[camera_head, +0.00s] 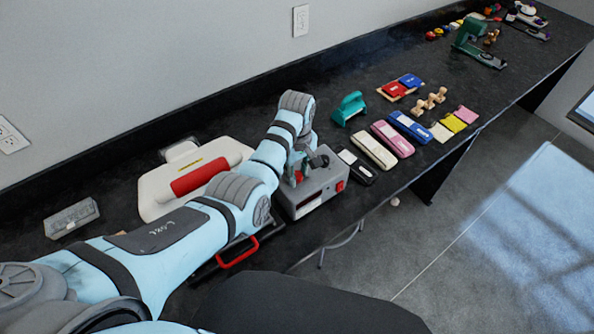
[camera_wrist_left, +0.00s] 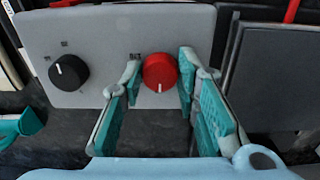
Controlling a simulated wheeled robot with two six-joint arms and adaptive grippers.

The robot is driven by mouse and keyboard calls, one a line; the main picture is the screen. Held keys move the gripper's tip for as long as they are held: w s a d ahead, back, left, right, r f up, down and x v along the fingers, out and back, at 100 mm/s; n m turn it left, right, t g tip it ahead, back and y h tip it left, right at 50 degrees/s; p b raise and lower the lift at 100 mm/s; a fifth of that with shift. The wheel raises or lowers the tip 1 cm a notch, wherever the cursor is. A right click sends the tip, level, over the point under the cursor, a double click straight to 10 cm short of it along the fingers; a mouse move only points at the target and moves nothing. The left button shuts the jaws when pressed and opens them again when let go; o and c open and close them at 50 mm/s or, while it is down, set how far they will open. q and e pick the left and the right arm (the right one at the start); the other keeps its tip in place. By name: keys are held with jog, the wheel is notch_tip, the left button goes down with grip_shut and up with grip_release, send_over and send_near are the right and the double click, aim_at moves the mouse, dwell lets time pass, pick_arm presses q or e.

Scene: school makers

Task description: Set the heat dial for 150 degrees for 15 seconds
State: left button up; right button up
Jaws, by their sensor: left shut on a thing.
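A grey control box (camera_head: 312,193) stands near the front edge of the black counter. In the left wrist view its panel (camera_wrist_left: 115,35) carries a red dial (camera_wrist_left: 158,70) and a black dial (camera_wrist_left: 68,73). The red dial's white mark points toward the bottom of that view; the black dial's mark points up and left. The small printed labels are too blurred to read. My left gripper (camera_wrist_left: 161,77) has its teal fingers on both sides of the red dial and is shut on it. In the head view my left gripper (camera_head: 300,166) is over the box, partly hiding its top.
A white press with a red roller (camera_head: 200,177) lies behind my left arm. A red handle (camera_head: 238,254) is in front. Right of the box are a black case (camera_head: 356,167), coloured cases (camera_head: 392,138) and a teal tool (camera_head: 349,108). A clear box (camera_head: 71,219) sits left.

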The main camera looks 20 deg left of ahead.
pick_arm(q)
jog(key=shift+s+a+r+m+p, duration=0.1)
jog(key=shift+m+p, duration=0.95)
jog(key=shift+m, duration=0.05)
jog(key=m+p, duration=0.1)
jog(key=m, duration=0.1)
jog(key=shift+m, duration=0.4)
jog(key=m, duration=0.2)
jog(key=shift+m, duration=2.4)
jog(key=o, duration=1.1)
jog(key=shift+o, duration=0.3)
jog(key=shift+w+f, duration=0.25)
jog(key=shift+w, duration=0.05)
